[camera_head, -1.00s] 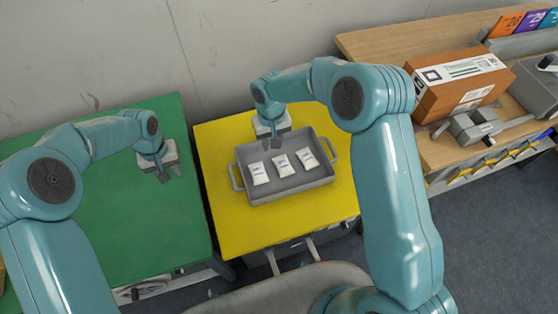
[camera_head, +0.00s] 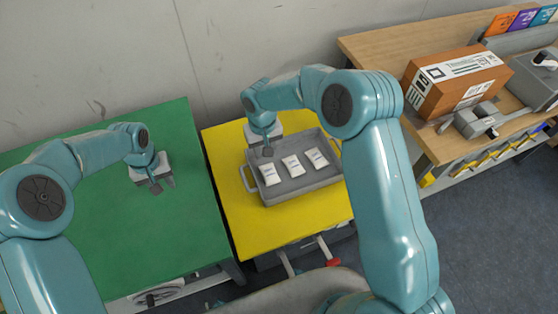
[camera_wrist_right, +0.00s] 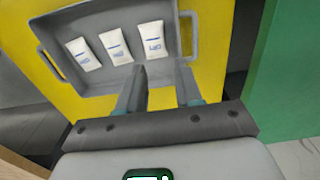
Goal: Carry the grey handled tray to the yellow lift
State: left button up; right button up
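The grey handled tray (camera_head: 300,187) rests on the yellow lift's top (camera_head: 228,180), with several white packets (camera_head: 292,166) lying in it. Its left handle (camera_head: 249,178) is visible in the head view; my right arm hides its right end. My right gripper (camera_head: 266,150) is over the tray's far left part. In the wrist view its two fingers (camera_wrist_right: 160,72) are apart and empty near the tray's wall (camera_wrist_right: 172,45); I cannot tell whether they touch it. My left gripper (camera_head: 160,187) hangs over the green table, empty, its fingers seemingly apart.
The green table (camera_head: 130,235) is bare and stands left of the yellow top, with a narrow gap between. A wooden bench (camera_head: 385,50) at right holds a brown box (camera_head: 455,85) and a grey scanner-like device (camera_head: 470,122). A wall stands close behind.

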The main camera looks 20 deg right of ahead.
notch_tip(320, 180, up, 12)
jog(key=shift+d, duration=0.2)
dwell(0.5)
